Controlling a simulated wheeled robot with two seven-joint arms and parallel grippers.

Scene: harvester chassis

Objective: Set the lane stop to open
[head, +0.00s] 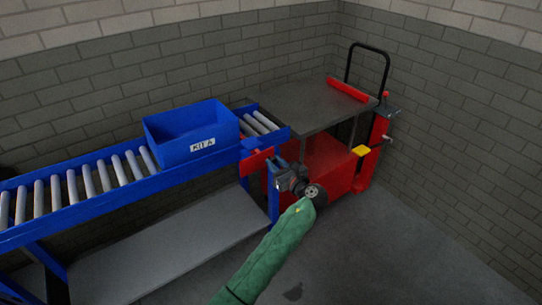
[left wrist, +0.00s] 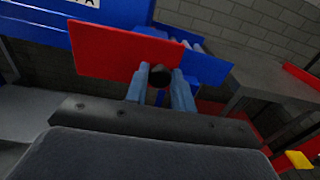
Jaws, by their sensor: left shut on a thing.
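The lane stop shows as a red plate (head: 257,161) at the right end of the roller lane's front rail. The plate also shows in the left wrist view (left wrist: 105,52), slightly tilted, with a dark round handle end (left wrist: 160,76) by its right part. My left gripper (head: 277,166) is just right of the plate in the head view. In the left wrist view its two fingers (left wrist: 160,84) are closed on the dark handle, one on each side. The fingers hide part of the handle. My right gripper is not in view.
A blue bin marked KIT A (head: 190,135) stands on the rollers (head: 105,175), left of the stop. A red cart with a grey top (head: 300,105) stands at the lane's right end. A grey shelf (head: 165,255) lies below the lane. The floor at right is clear.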

